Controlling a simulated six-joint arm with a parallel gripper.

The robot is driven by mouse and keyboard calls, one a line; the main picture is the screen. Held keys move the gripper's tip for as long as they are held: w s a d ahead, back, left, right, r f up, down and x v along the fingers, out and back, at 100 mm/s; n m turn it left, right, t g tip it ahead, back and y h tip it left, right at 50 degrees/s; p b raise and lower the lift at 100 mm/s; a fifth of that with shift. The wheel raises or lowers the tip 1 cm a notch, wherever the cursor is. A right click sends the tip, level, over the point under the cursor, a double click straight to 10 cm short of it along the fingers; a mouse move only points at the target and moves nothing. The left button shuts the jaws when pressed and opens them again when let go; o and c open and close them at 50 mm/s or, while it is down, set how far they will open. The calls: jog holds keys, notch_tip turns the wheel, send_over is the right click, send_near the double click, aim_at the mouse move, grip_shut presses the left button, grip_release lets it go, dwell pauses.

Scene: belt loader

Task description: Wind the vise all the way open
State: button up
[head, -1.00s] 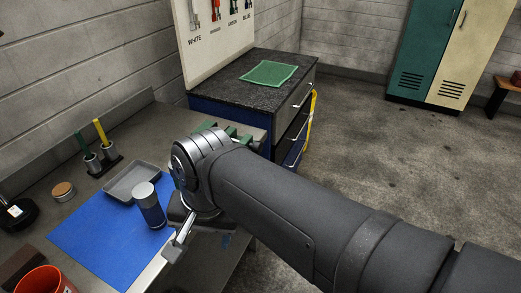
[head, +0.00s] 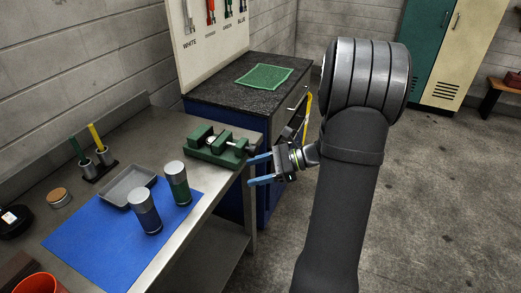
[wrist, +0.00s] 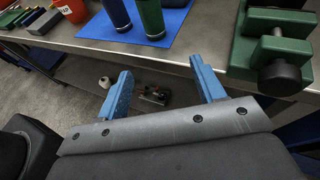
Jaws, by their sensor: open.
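The green vise (head: 208,153) stands on the workbench at its far right corner. Its jaws show a gap, but how far they are wound apart is hard to judge. In the wrist view the vise (wrist: 246,55) is at the upper right, with a round black knob (wrist: 284,78) on its near end, over the bench edge. My gripper (head: 251,170) has blue fingers spread apart with nothing between them. It is just off the bench edge, below and in front of the vise's knob end, not touching the knob. In the wrist view the gripper (wrist: 160,68) is left of the knob.
Two grey-capped canisters, one blue (head: 145,212) and one green (head: 178,184), stand on a blue mat (head: 98,240). A grey tray (head: 127,178) lies behind them. A dark-topped drawer cabinet (head: 225,97) stands beyond the vise. Open floor lies right of the bench.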

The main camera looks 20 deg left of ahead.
aim_at(257, 153)
jog(key=w+d+f+m+t+y, duration=0.5)
jog(key=w+d+m+t, duration=0.2)
jog(key=w+d, duration=0.5)
jog(key=a, duration=1.8)
jog(key=shift+w, duration=0.3)
jog(key=c, duration=1)
